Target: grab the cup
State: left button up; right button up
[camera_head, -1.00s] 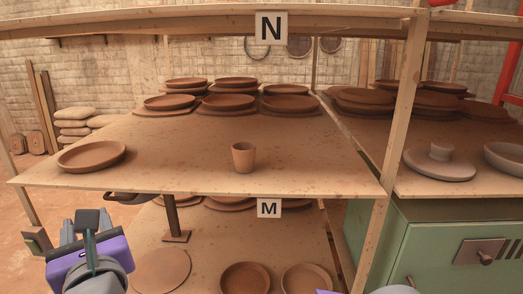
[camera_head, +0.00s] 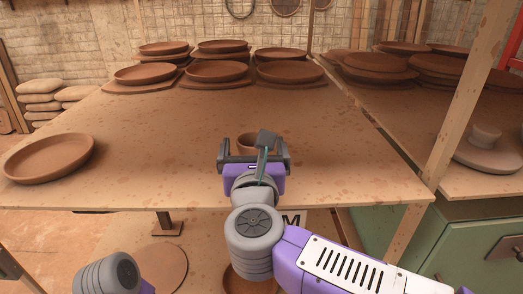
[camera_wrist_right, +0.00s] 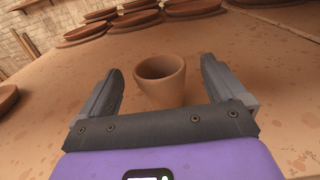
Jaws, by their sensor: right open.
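A brown clay cup (camera_wrist_right: 161,84) stands upright on the upper wooden shelf (camera_head: 330,170). In the right wrist view it is between and slightly beyond the fingers of my right gripper (camera_wrist_right: 160,92), with a gap on each side. In the head view my right gripper (camera_head: 254,150) is open in front of the cup (camera_head: 246,141), and hides most of it. Part of my left arm (camera_head: 108,275) shows at the lower left; the left gripper itself is not visible.
A clay plate (camera_head: 49,157) lies at the shelf's left front. Several clay plates on boards (camera_head: 215,71) stand behind the cup. A wooden post (camera_head: 463,100) rises at the right, beside a green cabinet (camera_head: 450,235). The shelf around the cup is mostly clear.

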aim_at(252, 134)
jog(key=w, duration=0.2)
jog(key=w+p, duration=0.1)
jog(key=w, duration=0.2)
jog(key=shift+w+a+f, duration=0.1)
jog(key=shift+w+f, duration=0.1)
jog(key=shift+w, duration=0.05)
jog(key=shift+s, duration=0.1)
jog(key=shift+r, duration=0.1)
jog(key=c, duration=1.1)
